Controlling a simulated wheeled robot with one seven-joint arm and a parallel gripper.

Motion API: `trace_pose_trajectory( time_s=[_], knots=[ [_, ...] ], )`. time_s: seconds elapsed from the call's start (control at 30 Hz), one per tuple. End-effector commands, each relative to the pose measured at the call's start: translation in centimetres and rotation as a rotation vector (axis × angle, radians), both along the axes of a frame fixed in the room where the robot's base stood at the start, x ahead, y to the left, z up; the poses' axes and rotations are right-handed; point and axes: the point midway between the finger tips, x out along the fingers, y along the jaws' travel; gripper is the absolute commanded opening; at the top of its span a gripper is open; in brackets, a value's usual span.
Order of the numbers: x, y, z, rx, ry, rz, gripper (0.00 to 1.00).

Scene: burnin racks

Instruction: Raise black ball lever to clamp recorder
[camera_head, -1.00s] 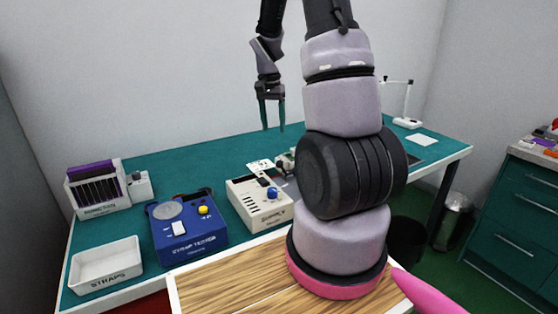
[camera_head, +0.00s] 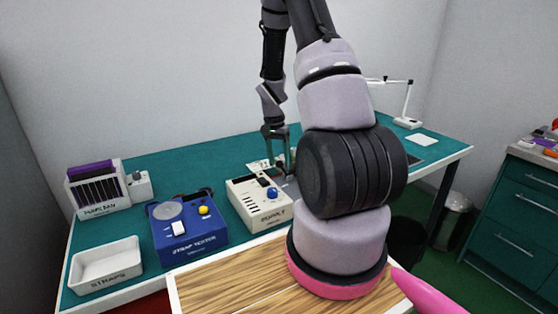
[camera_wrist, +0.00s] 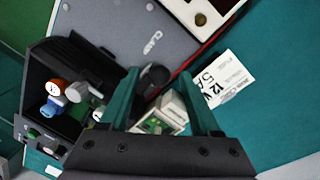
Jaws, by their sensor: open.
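A black ball knob (camera_wrist: 156,75), which looks like the lever's end, shows in the wrist view between the tips of my gripper's teal fingers. My gripper (camera_head: 279,163) is open, pointing down behind the cream box; the fingers also show in the wrist view (camera_wrist: 160,84). The fingers stand on either side of the ball in the picture; I cannot tell whether they touch it. A small white part with a green board (camera_wrist: 166,114) shows between the fingers, below the ball; I cannot tell if it is the recorder. The lever's shaft is hidden.
A dark open bin (camera_wrist: 60,95) with small coloured parts lies left in the wrist view. A printed "12 V" card (camera_wrist: 223,80) lies right. The cream box (camera_head: 261,204), blue strap tester (camera_head: 187,235) and straps tray (camera_head: 105,264) stand along the teal table.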

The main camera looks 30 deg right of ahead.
Motion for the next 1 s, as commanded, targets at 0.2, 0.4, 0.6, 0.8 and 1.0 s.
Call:
trace_pose_trajectory(
  time_s=[0.2, 0.4, 0.6, 0.8, 1.0],
  knots=[
    [-0.02, 0.01, -0.13, 0.000, 0.000, 0.000, 0.64],
    [-0.02, 0.01, -0.11, 0.000, 0.000, 0.000, 0.06],
    [-0.01, 0.02, -0.10, 0.000, 0.000, 0.000, 0.00],
    [-0.01, 0.01, -0.09, 0.000, 0.000, 0.000, 0.00],
    [0.00, 0.01, -0.08, 0.000, 0.000, 0.000, 0.00]
  ],
)
